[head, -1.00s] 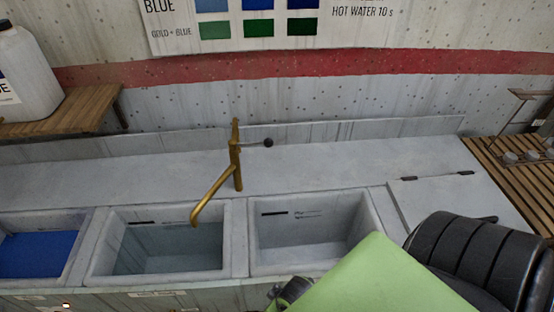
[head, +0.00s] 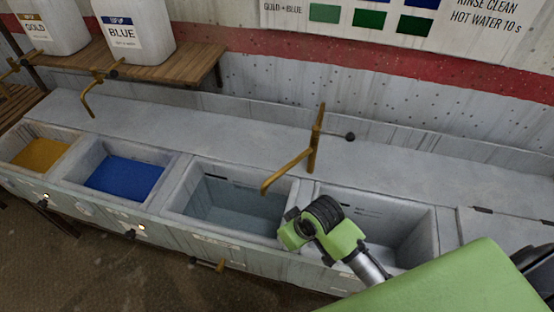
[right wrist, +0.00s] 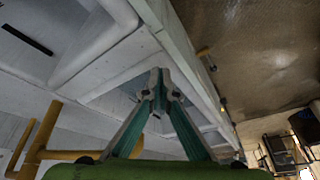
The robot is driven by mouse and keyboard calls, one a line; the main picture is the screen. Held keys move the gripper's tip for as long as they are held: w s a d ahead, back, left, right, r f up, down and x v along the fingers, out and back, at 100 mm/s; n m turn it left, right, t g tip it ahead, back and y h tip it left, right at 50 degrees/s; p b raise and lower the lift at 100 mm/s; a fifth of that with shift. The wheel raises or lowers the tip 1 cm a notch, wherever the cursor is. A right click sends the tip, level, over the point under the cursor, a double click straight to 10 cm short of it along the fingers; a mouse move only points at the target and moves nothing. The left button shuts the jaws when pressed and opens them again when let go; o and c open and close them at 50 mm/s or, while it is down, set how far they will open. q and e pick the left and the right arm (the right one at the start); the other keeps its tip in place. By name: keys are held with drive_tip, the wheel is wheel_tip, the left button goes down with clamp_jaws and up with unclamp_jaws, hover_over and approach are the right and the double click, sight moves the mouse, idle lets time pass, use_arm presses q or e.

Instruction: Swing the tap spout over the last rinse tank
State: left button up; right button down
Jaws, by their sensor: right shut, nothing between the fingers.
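The brass tap (head: 314,140) stands on the ledge behind the tanks, with a black-knobbed lever (head: 349,137) at its right. Its spout (head: 287,172) points down-left over the water-filled tank (head: 176,196). The rightmost tank (head: 436,225) is partly hidden by my right arm. My right wrist, in front of these two tanks, shows in the head view, but its fingertips cannot be made out there. In the right wrist view my right gripper (right wrist: 160,78) is shut and empty. Brass pipework (right wrist: 65,155) shows at that view's left, apart from the fingers. My left gripper is not in view.
Tanks of blue (head: 124,178) and gold (head: 42,153) liquid stand to the left, with another brass tap (head: 90,88) behind. White jugs (head: 134,35) sit on a wooden shelf (head: 190,68). A flat lid (head: 510,225) lies right of the tanks.

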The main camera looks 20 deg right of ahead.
drive_tip(key=w+d+r+n+p, duration=0.1)
drive_tip(key=w+d+r, duration=0.1)
drive_tip(key=w+r, duration=0.75)
drive_tip(key=w+d+r+p, duration=0.1)
drive_tip(key=w+d+r, duration=0.1)
drive_tip(key=w+r, duration=0.75)
drive_tip(key=w+p+x, duration=0.1)
drive_tip(key=p+x, duration=0.2)
drive_tip(key=x, duration=0.8)
drive_tip(key=s, duration=0.1)
drive_tip(key=s+d+p, duration=0.1)
drive_tip(key=s, duration=0.1)
drive_tip(key=s+d+p, duration=0.1)
drive_tip(key=shift+s, duration=0.2)
drive_tip(key=shift+w+f, duration=0.1)
